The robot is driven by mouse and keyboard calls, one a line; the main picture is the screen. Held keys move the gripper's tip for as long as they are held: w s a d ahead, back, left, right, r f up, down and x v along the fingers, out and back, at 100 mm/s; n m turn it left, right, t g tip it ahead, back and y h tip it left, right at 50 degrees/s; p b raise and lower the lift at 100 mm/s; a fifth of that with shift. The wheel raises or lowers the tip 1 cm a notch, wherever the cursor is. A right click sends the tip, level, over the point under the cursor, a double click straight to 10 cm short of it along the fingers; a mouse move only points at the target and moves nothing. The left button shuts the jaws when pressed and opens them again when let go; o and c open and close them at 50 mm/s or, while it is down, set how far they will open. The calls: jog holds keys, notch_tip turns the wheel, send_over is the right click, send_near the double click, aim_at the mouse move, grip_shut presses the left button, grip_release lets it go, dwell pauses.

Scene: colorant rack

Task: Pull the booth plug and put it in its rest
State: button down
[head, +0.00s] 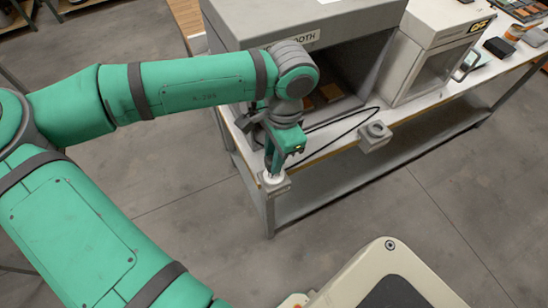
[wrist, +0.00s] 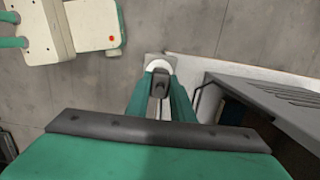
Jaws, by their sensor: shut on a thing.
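My gripper (head: 272,168) points down at the table's front left corner. In the wrist view its two green fingers (wrist: 160,92) are shut on the dark plug (wrist: 160,83). The plug is at a white round fitting (wrist: 158,65) on a small grey block. That block (head: 275,187) also shows in the head view, at the table edge. I cannot tell whether the plug is seated in it or just clear. A second grey block (head: 375,135) with a round recess is on the front edge further right, empty. A black cable (head: 345,133) loops over the tabletop towards my gripper.
The grey booth (head: 330,42) stands just behind my gripper, its front open. A white cabinet (head: 430,50) with a handle stands right of it. Small items lie at the far right. The floor before the table is clear.

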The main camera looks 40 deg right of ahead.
jog(key=shift+r, duration=2)
